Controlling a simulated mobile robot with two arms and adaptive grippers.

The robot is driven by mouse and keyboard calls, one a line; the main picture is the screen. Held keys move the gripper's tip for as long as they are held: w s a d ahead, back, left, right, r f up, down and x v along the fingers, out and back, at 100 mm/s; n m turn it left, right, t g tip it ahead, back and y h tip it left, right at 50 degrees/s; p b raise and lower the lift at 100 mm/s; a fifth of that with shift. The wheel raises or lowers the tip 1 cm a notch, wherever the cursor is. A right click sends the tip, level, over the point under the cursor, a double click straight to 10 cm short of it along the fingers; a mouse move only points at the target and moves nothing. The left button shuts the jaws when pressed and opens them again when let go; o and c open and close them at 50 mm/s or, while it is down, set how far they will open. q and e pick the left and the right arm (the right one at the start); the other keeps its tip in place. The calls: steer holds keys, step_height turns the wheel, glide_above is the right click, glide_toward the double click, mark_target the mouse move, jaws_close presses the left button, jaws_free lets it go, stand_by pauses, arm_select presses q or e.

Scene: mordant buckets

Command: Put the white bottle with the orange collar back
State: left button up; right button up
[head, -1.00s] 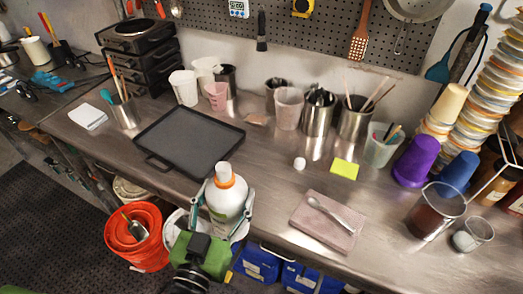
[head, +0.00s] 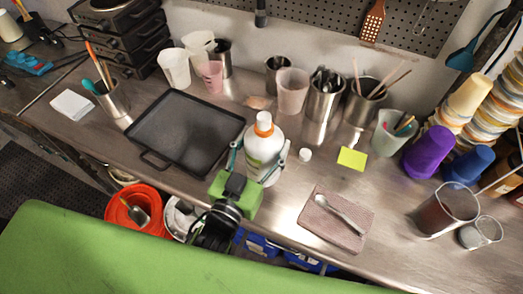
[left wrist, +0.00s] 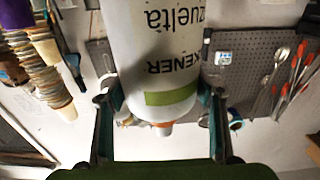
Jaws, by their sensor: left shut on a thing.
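The white bottle with the orange collar (head: 264,150) is upright over the counter, between the black tray and the folded pinkish cloth. My left gripper (head: 260,158) is shut on it, with one finger on each side of its body. I cannot tell whether its base touches the counter. In the left wrist view the bottle (left wrist: 155,50) hangs between the two fingers (left wrist: 158,105), with dark lettering, a green label stripe and a bit of orange showing. My right gripper is out of view.
The black tray (head: 185,137) lies left of the bottle. A small white cap (head: 305,155), a yellow note (head: 352,158) and the cloth (head: 315,222) with a spoon (head: 340,213) lie to its right. Cups and tins line the back. An orange bucket (head: 125,225) stands below the counter.

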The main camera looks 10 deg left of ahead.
arm_select(q)
steer(key=w+f+b, duration=0.2)
steer(key=w+a+f+b, duration=0.1)
steer(key=f, duration=0.1)
steer(key=shift+w+a+f+b, duration=0.1)
steer(key=shift+w+f+b, duration=0.15)
steer(key=shift+w+b, duration=0.1)
steer(key=shift+w+f, duration=0.3)
steer(key=f+b, duration=0.4)
steer(key=shift+w+a+b, duration=0.2)
steer(key=shift+w+b, duration=0.1)
steer(key=shift+w, duration=0.1)
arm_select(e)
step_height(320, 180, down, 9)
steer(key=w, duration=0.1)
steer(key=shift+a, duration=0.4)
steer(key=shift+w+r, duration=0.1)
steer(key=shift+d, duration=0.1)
